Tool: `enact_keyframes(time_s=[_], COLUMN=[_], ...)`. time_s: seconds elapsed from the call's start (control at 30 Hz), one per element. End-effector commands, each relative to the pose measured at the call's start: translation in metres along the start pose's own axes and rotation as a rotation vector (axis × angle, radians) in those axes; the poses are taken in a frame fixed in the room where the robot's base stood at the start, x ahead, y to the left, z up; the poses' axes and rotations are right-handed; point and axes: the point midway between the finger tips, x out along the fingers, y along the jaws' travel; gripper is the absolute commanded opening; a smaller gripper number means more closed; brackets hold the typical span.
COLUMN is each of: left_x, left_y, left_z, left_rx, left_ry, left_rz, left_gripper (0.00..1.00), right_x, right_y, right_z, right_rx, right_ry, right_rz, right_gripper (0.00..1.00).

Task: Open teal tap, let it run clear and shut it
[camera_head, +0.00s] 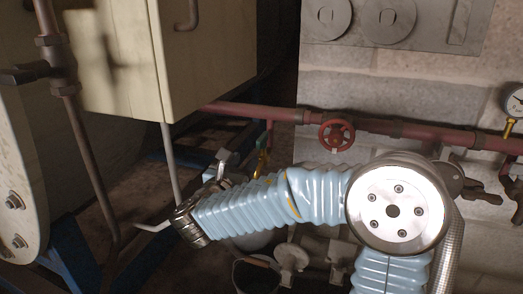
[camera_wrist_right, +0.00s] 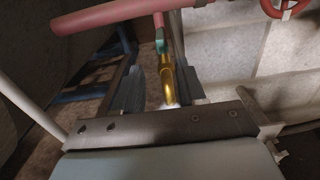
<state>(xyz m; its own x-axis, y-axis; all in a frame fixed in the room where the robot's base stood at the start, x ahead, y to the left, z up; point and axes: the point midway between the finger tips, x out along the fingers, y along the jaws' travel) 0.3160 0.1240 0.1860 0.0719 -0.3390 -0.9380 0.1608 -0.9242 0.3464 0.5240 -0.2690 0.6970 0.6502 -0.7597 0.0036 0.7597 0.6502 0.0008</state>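The tap shows in the right wrist view as a brass spout (camera_wrist_right: 167,82) below a small teal part (camera_wrist_right: 160,42), hanging from a red pipe. In the head view its brass body (camera_head: 261,163) is small, just right of my right gripper (camera_head: 226,160). My right gripper (camera_wrist_right: 155,60) is open, with one grey finger on each side of the tap in the wrist view. I cannot tell whether a finger touches it. Whether the tap is open is unclear, and no stream of liquid is discernible. My left gripper is not in view.
A red pipe (camera_head: 390,128) with a red handwheel (camera_head: 337,135) runs along the block wall. A cream cabinet (camera_head: 165,60) hangs at upper left. A dark bucket (camera_head: 257,277) stands below my right arm. A gauge (camera_head: 514,103) is at far right.

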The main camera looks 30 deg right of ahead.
Motion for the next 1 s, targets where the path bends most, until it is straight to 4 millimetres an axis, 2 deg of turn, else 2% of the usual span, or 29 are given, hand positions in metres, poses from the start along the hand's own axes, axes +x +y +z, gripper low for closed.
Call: enact_keyframes(time_s=[0.17, 0.4, 0.6, 0.8, 1.0], left_x=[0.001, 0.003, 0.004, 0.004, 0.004], left_y=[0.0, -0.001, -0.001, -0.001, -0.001], left_z=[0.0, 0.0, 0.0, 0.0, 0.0], left_rx=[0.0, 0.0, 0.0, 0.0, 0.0], left_ry=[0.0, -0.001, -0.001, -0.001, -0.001], left_rz=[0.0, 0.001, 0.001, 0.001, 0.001], left_gripper=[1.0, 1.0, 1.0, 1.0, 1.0], right_x=[0.027, 0.084, 0.119, 0.134, 0.135], right_y=[-0.002, -0.002, -0.001, -0.001, -0.001], right_z=[-0.001, -0.002, -0.002, -0.002, -0.002], right_rx=[-0.001, -0.002, -0.002, 0.0, -0.001], right_ry=[0.0, 0.002, 0.002, 0.003, 0.003], right_rz=[-0.006, -0.006, -0.004, -0.002, -0.001], right_gripper=[0.4, 0.4, 0.4, 0.4, 0.4])
